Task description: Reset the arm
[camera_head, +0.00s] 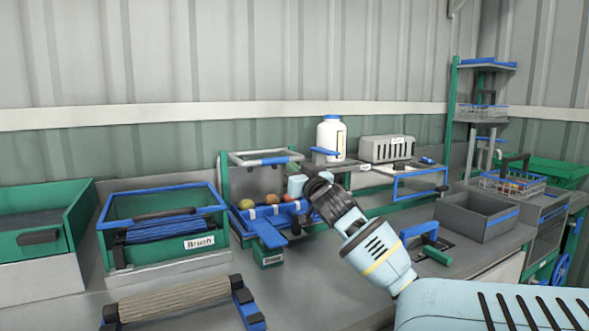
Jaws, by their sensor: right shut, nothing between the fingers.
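My right arm (375,250), pale blue with a black wrist, reaches in from the lower right. Its gripper (296,185) is at the front of the blue sorting tray (268,222), in front of or over its right part. The fingers are small and partly hidden by the wrist; the gripper is shut and holds nothing that I can see. Several tomatoes, yellowish to red, sit in the tray, among them a yellow one (246,204) and an orange one (271,198). My left gripper is out of view.
A green bin labelled Brush (160,255) and a roller (175,297) stand at the left. A white bottle (331,138) and a grey crate (387,149) stand on the back shelf. A grey open box (478,217) is at the right.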

